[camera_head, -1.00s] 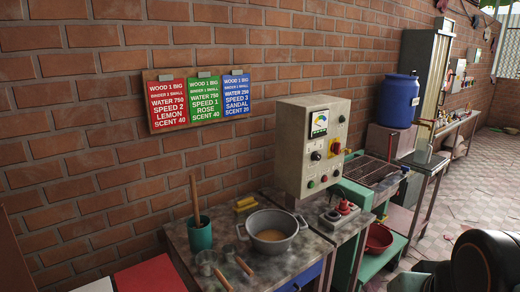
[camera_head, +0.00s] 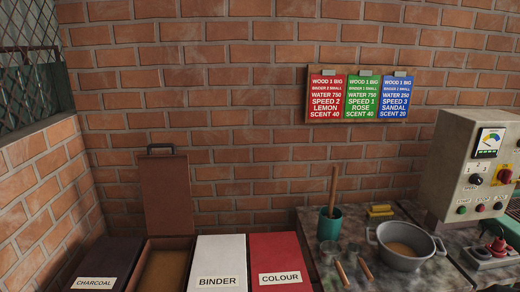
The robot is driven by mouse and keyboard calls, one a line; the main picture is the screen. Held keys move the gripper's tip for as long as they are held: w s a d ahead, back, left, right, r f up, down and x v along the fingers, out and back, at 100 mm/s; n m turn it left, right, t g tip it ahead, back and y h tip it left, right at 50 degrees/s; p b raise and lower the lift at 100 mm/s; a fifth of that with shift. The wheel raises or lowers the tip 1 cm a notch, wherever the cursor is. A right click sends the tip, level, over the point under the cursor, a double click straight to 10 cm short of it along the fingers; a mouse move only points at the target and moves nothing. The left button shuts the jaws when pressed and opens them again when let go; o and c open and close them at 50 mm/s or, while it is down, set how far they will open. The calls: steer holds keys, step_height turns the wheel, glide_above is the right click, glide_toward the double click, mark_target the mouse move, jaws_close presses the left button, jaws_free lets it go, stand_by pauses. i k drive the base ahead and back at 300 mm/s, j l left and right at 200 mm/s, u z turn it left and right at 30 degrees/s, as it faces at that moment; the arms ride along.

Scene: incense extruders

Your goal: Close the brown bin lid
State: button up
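The brown bin (camera_head: 133,274) stands at the lower left against the brick wall, between the charcoal bin and the binder bin. Its brown lid (camera_head: 168,195) is open and stands upright against the wall, with a dark handle (camera_head: 161,148) at its top edge. Brownish powder (camera_head: 163,270) shows inside the bin. The front of the bin is cut off by the bottom of the picture. My gripper does not show in this view.
The dark charcoal bin (camera_head: 98,264), the white binder bin (camera_head: 219,256) and the red colour bin (camera_head: 278,257) have their lids shut. A worktable (camera_head: 325,225) at the right holds a pot (camera_head: 405,246), a teal cup (camera_head: 330,223) and scoops. A control box (camera_head: 460,160) stands far right.

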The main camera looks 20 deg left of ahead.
mark_target(165, 179)
steer(key=u, duration=1.75)
steer(key=i+j+z, duration=0.15)
steer(key=i+j, duration=0.45)
steer(key=i+j+z, duration=0.2)
steer(key=i+j, duration=0.35)
steer(key=j, duration=0.2)
